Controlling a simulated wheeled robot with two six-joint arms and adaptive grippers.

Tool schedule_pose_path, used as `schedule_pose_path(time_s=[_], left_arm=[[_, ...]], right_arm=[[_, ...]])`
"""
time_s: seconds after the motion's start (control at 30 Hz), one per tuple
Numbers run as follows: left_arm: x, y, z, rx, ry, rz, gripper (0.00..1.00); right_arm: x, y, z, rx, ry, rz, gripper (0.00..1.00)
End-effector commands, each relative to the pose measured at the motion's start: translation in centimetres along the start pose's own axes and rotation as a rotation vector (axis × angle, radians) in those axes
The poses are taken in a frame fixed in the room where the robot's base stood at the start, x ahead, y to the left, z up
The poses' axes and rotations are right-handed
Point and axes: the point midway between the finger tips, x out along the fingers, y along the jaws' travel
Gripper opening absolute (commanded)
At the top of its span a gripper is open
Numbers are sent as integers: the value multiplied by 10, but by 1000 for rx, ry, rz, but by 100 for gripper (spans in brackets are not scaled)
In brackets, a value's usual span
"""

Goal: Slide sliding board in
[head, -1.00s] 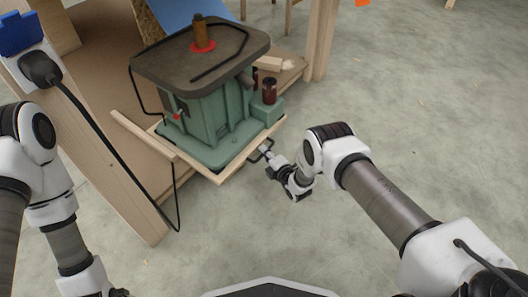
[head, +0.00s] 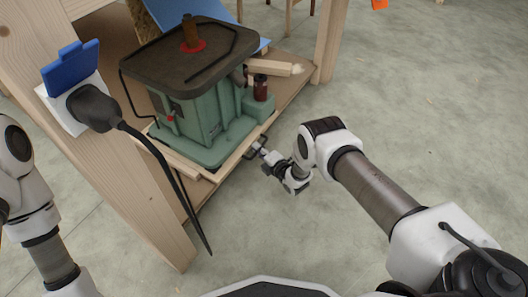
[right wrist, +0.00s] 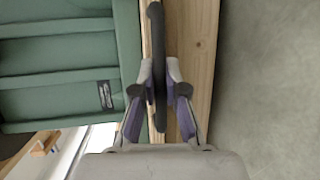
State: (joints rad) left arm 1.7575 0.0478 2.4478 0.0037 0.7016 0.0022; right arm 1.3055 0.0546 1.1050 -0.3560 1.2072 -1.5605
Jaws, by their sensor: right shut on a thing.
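The sliding board (head: 230,164) is a wooden board with a raised rim, carrying a green machine (head: 205,115) with a dark flat top. It sits mostly within the wooden bench's lower shelf, its front edge close to the shelf edge. A black handle (head: 264,139) is on its front edge. My right gripper (head: 258,147) is at that handle. In the right wrist view the two fingers (right wrist: 160,88) are shut around the dark handle bar (right wrist: 157,60), with the board's front edge behind it. My left arm shows at the left edge of the head view, but its gripper is out of frame.
A bench leg (head: 130,170) stands at the left front, with a blue-lidded socket (head: 72,85) and a black plug whose cable hangs down. Another leg (head: 329,45) stands at the right. A wood block (head: 275,68) lies by the machine. The floor at right is clear.

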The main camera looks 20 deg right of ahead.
Motion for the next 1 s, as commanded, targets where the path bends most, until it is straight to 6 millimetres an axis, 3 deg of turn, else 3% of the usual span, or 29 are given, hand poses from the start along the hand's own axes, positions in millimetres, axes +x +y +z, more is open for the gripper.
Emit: schedule_pose_path(time_s=[0.03,0.53,0.57,0.6,1.0], left_arm=[[0,0,1,1,-1,0,0],[2,0,2,2,-4,0,0],[2,0,2,2,-4,0,0],[2,0,2,2,-4,0,0],[2,0,2,2,-4,0,0]], right_arm=[[1,5,14,0,-26,11,0],[0,2,16,0,-31,8,0],[0,2,16,0,-31,8,21],[0,2,16,0,-30,7,35],[-8,-3,11,2,-22,-4,37]])
